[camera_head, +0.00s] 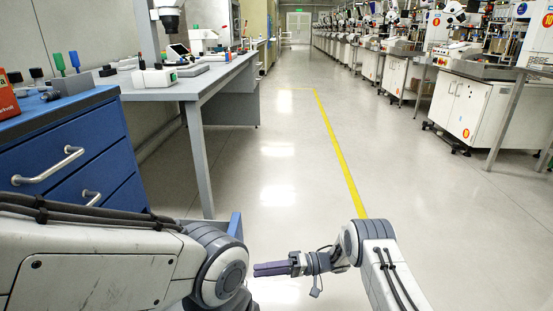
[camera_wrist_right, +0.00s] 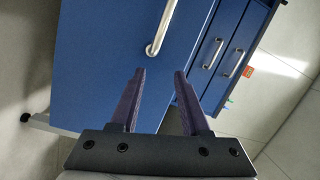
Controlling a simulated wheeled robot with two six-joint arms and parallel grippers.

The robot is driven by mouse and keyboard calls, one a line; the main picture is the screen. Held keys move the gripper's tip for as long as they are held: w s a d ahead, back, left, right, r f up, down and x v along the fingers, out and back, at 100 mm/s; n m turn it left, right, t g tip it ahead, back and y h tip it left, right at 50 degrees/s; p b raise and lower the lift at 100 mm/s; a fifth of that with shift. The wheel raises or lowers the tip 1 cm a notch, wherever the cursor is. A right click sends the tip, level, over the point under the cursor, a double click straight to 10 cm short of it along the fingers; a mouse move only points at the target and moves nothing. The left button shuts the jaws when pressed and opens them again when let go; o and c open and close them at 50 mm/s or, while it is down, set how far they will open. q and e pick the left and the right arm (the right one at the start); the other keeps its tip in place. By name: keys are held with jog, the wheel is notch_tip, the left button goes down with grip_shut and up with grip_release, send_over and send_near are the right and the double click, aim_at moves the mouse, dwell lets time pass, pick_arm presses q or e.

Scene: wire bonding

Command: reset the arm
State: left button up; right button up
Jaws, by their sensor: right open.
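My right gripper (camera_head: 262,268) reaches in from the right at the bottom of the head view, its purple fingers pointing left over the floor. In the right wrist view, its two fingers (camera_wrist_right: 160,74) stand apart with nothing held between them. A silver handle (camera_wrist_right: 162,30) on a blue panel (camera_wrist_right: 105,60) appears beyond the fingertips, apart from them. My left arm fills the lower left of the head view, and its gripper does not show.
A blue drawer cabinet (camera_head: 75,160) with silver handles stands at the left. A grey workbench (camera_head: 185,88) with small equipment is behind it. White machines (camera_head: 470,105) line the right side. The floor (camera_head: 285,150) between is clear, with a yellow line (camera_head: 340,155).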

jog(key=w+a+r+t+h+p, duration=0.25)
jog(key=w+r+t+h, duration=0.2)
jog(key=r, duration=0.45)
jog(key=w+a+r+t+h+p, duration=0.1)
jog(key=w+a+r+t+h, duration=0.25)
jog(key=w+r+t, duration=0.4)
jog(key=s+d+r+g+h+p, duration=0.15)
jog(key=s+d+r+h, duration=0.3)
jog(key=s, duration=0.45)
jog(key=s+d+r+g+h+p, duration=0.1)
jog(key=s+d+r+h+p, duration=0.15)
jog(key=s+r, duration=0.55)
jog(key=s+d+f+n+g+h+p, duration=0.1)
jog(key=s+d+g, duration=0.25)
jog(key=s, duration=0.95)
jog(key=s+d+n+g+h, duration=0.1)
jog(key=s+d+g, duration=0.25)
jog(key=s, duration=0.95)
notch_tip(320, 180, up, 38)
jog(key=p, duration=3.8)
jog(key=shift+s+d+f+t, duration=0.2)
jog(key=shift+s+f+t, duration=0.05)
jog(key=shift+s+t, duration=0.1)
jog(key=shift+a, duration=0.1)
